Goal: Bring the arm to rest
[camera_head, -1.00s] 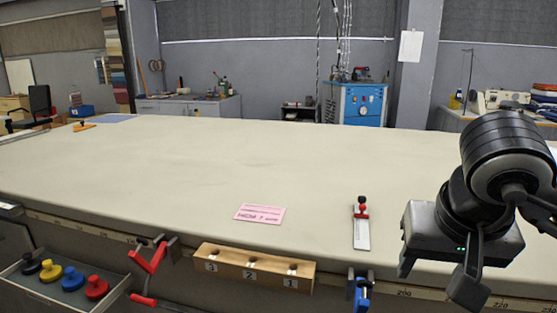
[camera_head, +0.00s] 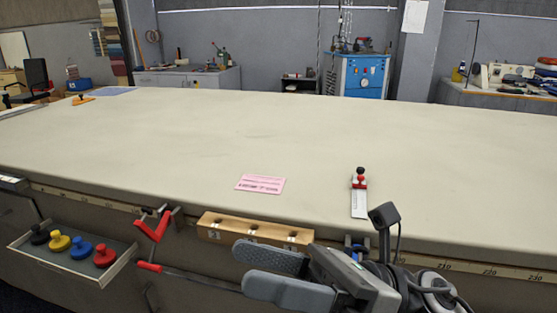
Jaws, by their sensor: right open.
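My right gripper (camera_head: 272,274) is low at the front of the table, right of centre, pointing left. Its two grey fingers are apart with nothing between them. It hangs in front of the table's front edge and hides the lower right part of the wooden block and most of the blue clamp. My left gripper is not in view. The long cloth table (camera_head: 200,140) fills the middle of the view.
A pink card (camera_head: 260,184) and a metal ruler-like piece with a red knob (camera_head: 360,195) lie on the table. A wooden block (camera_head: 255,230), red clamp (camera_head: 153,232) and blue clamp (camera_head: 356,246) are along the front edge. An open drawer (camera_head: 70,262) holds several coloured knobs. The table's middle is clear.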

